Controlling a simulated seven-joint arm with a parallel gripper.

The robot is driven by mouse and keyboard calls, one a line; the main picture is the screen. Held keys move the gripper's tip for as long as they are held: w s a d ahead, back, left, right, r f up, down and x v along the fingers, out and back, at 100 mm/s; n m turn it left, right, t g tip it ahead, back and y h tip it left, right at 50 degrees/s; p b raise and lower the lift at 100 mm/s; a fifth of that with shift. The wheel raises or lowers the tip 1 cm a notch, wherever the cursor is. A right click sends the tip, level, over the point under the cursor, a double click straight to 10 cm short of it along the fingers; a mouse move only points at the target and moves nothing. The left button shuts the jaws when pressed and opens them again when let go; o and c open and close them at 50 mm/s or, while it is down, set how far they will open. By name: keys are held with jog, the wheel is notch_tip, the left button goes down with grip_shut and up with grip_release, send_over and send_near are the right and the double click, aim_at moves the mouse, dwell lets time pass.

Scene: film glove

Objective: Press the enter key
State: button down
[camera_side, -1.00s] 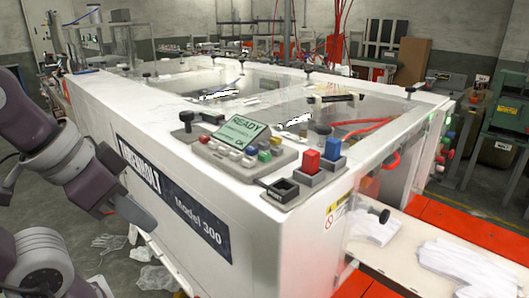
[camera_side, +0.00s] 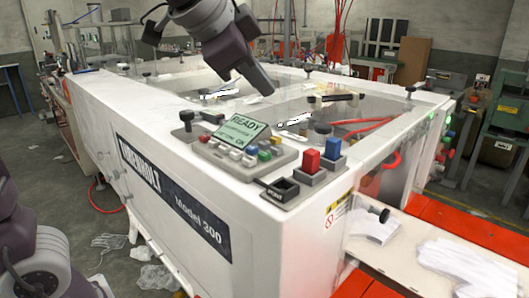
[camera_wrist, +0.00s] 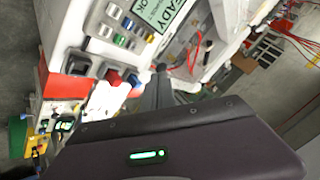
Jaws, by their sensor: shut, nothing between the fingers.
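The control panel (camera_side: 285,155) sits on the near corner of the white machine, with a green screen (camera_side: 238,128) reading READY and several small white and coloured keys (camera_side: 262,152) below it. I cannot read which key is enter. The panel's keys also show tilted in the wrist view (camera_wrist: 120,30). My gripper (camera_side: 268,91) is shut and empty, pointing down above and behind the panel, over the machine's clear top, apart from the keys. In the wrist view the closed fingers (camera_wrist: 158,88) point up past the right of the panel.
A red rocker (camera_side: 312,160) and a blue rocker (camera_side: 332,149) stand right of the keys. A black square switch (camera_side: 283,189) is in front. A black knob (camera_side: 186,119) stands left of the screen. White gloves (camera_side: 460,265) lie on the lower right tray.

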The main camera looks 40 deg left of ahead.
aim_at(264, 156)
jog(key=shift+f, duration=4.45)
jog(key=shift+f, duration=0.45)
jog(key=shift+f, duration=0.4)
jog(key=shift+r, duration=0.85)
